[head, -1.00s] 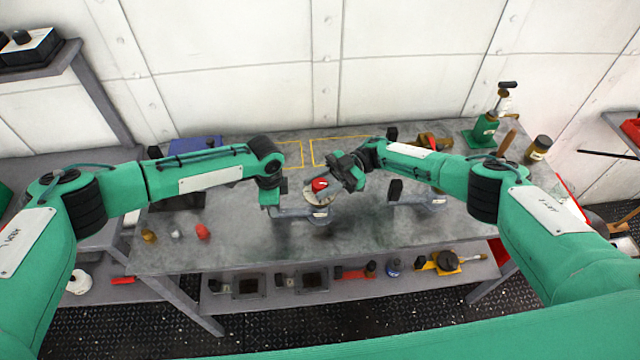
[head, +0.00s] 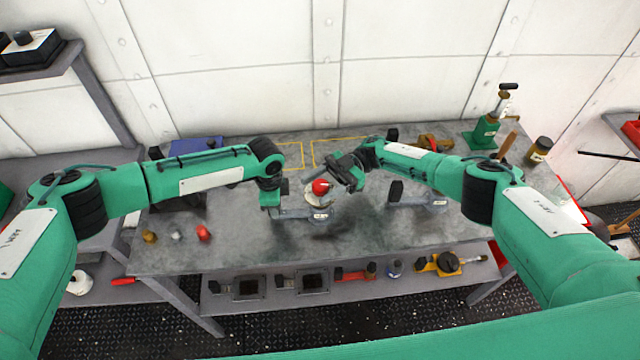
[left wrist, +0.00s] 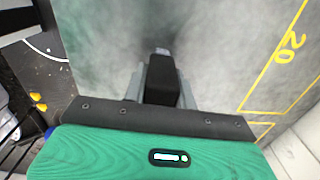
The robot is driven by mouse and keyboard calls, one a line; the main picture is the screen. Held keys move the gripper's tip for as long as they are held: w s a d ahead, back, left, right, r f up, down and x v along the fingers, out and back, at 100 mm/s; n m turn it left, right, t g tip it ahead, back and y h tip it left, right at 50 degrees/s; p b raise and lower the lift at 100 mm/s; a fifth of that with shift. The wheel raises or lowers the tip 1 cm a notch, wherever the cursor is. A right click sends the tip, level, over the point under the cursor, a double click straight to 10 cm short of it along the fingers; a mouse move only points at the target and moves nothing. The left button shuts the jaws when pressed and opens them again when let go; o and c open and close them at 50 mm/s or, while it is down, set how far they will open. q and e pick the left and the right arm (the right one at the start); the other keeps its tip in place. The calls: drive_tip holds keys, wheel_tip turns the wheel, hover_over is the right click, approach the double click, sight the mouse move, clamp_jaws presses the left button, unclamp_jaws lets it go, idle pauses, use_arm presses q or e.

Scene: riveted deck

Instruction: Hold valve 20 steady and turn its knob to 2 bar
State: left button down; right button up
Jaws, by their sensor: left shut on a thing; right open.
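The valve (head: 318,200) stands on the grey bench in the middle of the head view, with a red knob (head: 320,187) on top. Its arm runs left to my left gripper (head: 274,211). In the left wrist view, the left gripper (left wrist: 161,88) is shut on the valve's black handle (left wrist: 162,78). My right gripper (head: 341,177) is open, close to the knob's upper right; I cannot tell whether it touches. The knob's scale and pointer are too small to read. A yellow "20" (left wrist: 290,47) is painted on the bench.
A similar valve with a black handle (head: 395,191) lies to the right. Yellow outlines (head: 340,140) mark the back of the bench. Small knobs, one red (head: 203,232), lie at the front left. A green hand pump (head: 487,130) stands at the back right. The front middle is clear.

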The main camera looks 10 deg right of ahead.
sight(320, 184)
drive_tip(key=shift+r, duration=0.1)
wheel_tip(320, 184, up, 10)
drive_tip(key=shift+f, duration=0.1)
idle(0.4)
use_arm(q)
drive_tip(key=c, duration=1)
unclamp_jaws()
drive_tip(key=shift+c, duration=0.2)
